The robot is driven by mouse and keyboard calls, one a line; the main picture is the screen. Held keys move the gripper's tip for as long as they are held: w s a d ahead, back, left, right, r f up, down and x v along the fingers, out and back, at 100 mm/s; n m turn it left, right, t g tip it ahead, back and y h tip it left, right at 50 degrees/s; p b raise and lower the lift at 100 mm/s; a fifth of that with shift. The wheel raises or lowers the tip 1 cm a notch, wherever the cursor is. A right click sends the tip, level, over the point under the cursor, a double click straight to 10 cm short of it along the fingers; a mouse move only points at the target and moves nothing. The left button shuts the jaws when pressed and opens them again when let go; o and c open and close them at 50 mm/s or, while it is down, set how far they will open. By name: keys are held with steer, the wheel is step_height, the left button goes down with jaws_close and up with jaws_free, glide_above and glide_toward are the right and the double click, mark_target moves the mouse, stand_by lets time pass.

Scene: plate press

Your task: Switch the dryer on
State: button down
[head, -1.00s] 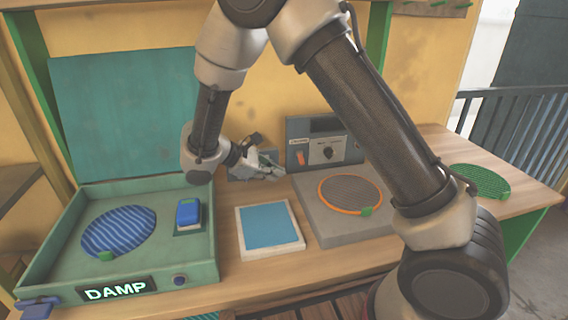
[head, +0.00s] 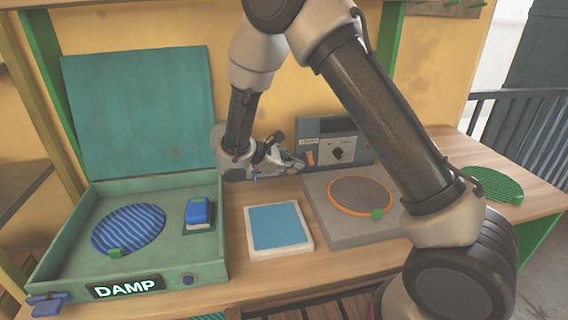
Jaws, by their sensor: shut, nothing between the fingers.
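The dryer appears to be the grey flat unit (head: 325,229) with an upright control panel (head: 357,148) behind it. The panel carries an orange-red switch (head: 310,158), a black knob (head: 337,154) and a dark display. An orange-rimmed round plate (head: 361,195) with a green tab lies on the unit's top. My gripper (head: 301,163) is shut and empty, just at the left edge of the panel, close to the switch. Whether it touches the switch cannot be told, and the switch's position is too small to read.
A green open-lidded box (head: 210,255) with a lit DAMP sign stands left, holding a blue-striped disc (head: 128,230) and a blue block (head: 197,210). A blue-topped white pad (head: 279,226) lies between. A green disc (head: 490,184) lies far right. Bare wood shows around the pad.

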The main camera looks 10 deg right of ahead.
steer(key=shift+x, duration=1.75)
steer(key=shift+s+r, duration=0.45)
steer(key=shift+r, duration=0.85)
steer(key=v, duration=1.2)
